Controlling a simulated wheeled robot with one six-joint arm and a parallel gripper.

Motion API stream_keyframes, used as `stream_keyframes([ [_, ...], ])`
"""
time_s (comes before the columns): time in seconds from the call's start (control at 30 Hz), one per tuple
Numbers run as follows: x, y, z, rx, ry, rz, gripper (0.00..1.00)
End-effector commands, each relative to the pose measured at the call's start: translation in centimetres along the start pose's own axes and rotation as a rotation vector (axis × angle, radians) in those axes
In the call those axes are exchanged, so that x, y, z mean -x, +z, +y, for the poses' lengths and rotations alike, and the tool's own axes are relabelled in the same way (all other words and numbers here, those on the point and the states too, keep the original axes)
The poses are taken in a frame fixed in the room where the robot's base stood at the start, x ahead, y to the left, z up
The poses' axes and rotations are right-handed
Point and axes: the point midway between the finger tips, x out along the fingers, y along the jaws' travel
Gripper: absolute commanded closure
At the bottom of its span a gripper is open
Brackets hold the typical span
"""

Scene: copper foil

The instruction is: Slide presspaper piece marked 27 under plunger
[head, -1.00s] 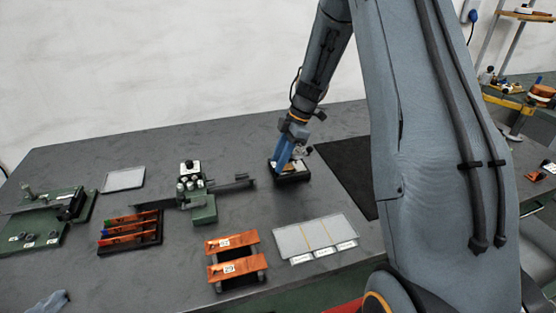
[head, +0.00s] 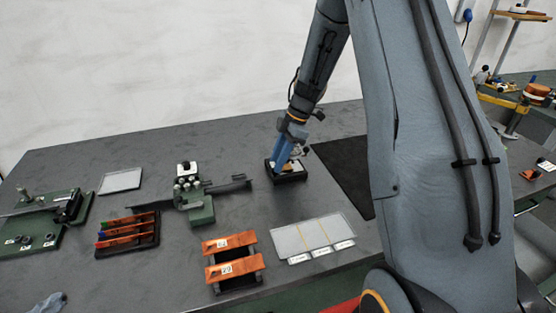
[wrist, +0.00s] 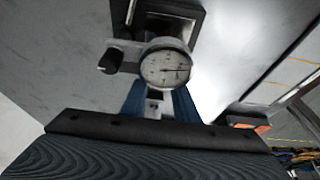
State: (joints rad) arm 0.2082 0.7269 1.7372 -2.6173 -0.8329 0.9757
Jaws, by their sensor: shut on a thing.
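My gripper (head: 284,158) is at the dial gauge stand (head: 290,176), low over its black base. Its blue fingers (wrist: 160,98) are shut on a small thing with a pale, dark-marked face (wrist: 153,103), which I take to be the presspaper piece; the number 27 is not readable. The round white dial (wrist: 165,68) faces the wrist camera just beyond the fingertips, with the dark base frame behind it. The plunger is hidden, so I cannot tell whether the piece is under it.
A rack with copper strips (head: 230,242) bearing white labels stands at the front. A pale tray with three label cards (head: 312,234) lies to its right. A green fixture (head: 200,207) with a dark bar is left of the gauge. A black mat (head: 345,170) lies to the right.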

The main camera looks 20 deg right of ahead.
Motion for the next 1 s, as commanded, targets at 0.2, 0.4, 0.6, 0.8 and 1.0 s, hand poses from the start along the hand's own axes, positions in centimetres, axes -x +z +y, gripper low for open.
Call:
stream_keyframes([
  [0.2,0.12,0.23,0.01,0.0,0.0,0.0,0.94],
  [0.4,0.2,0.44,0.01,0.0,0.0,0.0,0.94],
  [0.6,0.28,0.64,0.01,0.0,0.0,0.0,0.94],
  [0.8,0.36,0.85,0.01,0.0,0.0,0.0,0.94],
  [1.0,0.44,1.04,0.0,0.0,0.0,0.0,0.94],
])
